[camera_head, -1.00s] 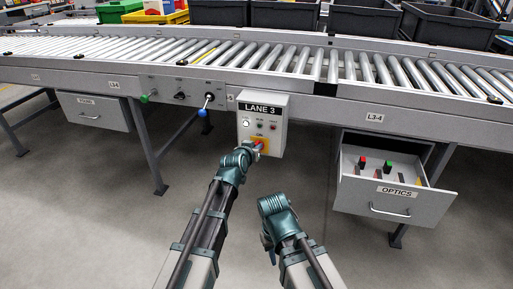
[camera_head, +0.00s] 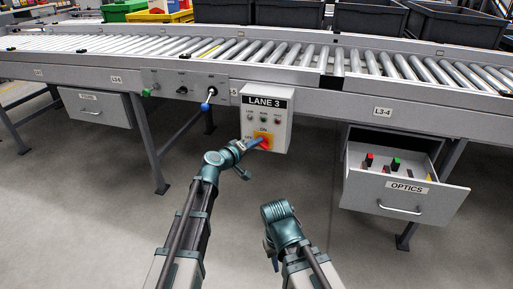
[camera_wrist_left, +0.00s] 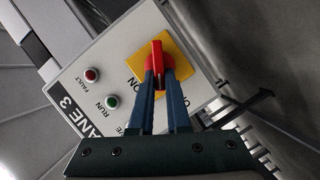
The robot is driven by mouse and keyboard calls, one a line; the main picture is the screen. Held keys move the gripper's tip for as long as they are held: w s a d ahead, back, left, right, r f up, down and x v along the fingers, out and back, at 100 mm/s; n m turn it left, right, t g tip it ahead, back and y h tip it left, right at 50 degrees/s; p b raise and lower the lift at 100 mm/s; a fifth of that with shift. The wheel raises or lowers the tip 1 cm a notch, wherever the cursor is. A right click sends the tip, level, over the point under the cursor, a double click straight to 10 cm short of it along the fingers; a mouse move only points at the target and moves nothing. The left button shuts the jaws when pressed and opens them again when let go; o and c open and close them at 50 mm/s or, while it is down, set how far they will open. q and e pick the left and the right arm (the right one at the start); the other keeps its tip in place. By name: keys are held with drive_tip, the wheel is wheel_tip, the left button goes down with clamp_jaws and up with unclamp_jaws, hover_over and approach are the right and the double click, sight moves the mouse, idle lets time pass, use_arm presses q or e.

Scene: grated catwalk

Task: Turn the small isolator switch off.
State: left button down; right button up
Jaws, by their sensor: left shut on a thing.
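A grey control box labelled LANE 3 (camera_head: 281,119) hangs at the front of the conveyor. Low on its face is a yellow switch plate (camera_head: 256,133) with a red rotary handle (camera_head: 266,144). My left gripper (camera_head: 259,142) is at the handle, coming from the lower left. In the left wrist view, its two blue fingers (camera_wrist_left: 159,76) are shut on the red handle (camera_wrist_left: 157,52), one on each side. There, the handle's near end lies between the ON mark and a partly hidden second mark. My right gripper (camera_head: 269,252) hangs low, apart from everything; its fingers are barely visible.
An open drawer labelled OPTICS (camera_head: 407,200) juts out on the right. A panel with several small levers (camera_head: 182,88) is left of the box. A closed drawer (camera_head: 98,108) is further left. The roller conveyor (camera_head: 230,50) runs across behind. The floor in front is clear.

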use_arm(q)
drive_tip(key=shift+a+f+n+t+h+b, duration=0.1)
drive_tip(key=shift+f+n+t+h+b, duration=0.2)
drive_tip(key=shift+n+b, duration=0.55)
drive_tip(key=shift+d+f+n+t+h+b, duration=0.15)
drive_tip(key=shift+n+h+b, duration=0.3)
drive_tip(key=shift+n+b, duration=0.35)
drive_tip(key=shift+a+f+n+t+h+b, duration=0.2)
drive_tip(key=shift+n+h+b, duration=0.15)
drive_tip(key=shift+n+b, duration=0.5)
drive_tip(key=c, duration=0.9)
unclamp_jaws()
drive_tip(key=v, duration=1.3)
drive_tip(key=shift+s+a, duration=0.25)
drive_tip(key=shift+s, duration=0.05)
